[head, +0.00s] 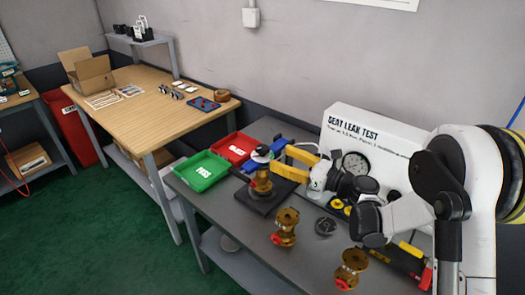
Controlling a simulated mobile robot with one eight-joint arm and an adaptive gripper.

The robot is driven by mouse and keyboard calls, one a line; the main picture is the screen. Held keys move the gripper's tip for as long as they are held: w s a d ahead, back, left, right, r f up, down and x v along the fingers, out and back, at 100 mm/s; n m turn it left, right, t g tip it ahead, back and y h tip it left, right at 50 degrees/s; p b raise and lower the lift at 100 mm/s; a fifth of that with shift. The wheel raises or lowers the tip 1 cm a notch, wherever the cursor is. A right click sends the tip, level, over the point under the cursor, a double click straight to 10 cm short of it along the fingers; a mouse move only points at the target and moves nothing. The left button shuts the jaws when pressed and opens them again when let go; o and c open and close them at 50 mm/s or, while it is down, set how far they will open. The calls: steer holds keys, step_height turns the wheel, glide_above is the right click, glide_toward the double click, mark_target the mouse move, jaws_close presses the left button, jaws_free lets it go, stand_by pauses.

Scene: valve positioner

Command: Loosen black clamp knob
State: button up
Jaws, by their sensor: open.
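A brass valve (262,183) stands upright on a dark square plate (265,200) on the grey bench. A small white and black part (262,154) sits on top of it, with a red bit at its left side. The black clamp knob cannot be told apart for certain at this size; the dark area on that top part may be it. My gripper (280,160) has yellow fingers and reaches in from the right. Its fingers are open, with their tips close to the right side of the valve's top. Contact cannot be told.
Green (203,171) and red (233,147) trays lie left of and behind the valve. Two more brass valves (285,228) (351,267) stand at the front. The white leak test panel (366,140) with its gauge rises behind my arm. A wooden table (150,105) is further left.

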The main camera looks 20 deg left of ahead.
mark_target(268, 152)
steer(key=b+x, duration=0.1)
steer(key=x, duration=0.6)
steer(key=shift+a+f+b, duration=0.1)
steer(key=shift+a+b, duration=0.1)
steer(key=shift+b, duration=0.1)
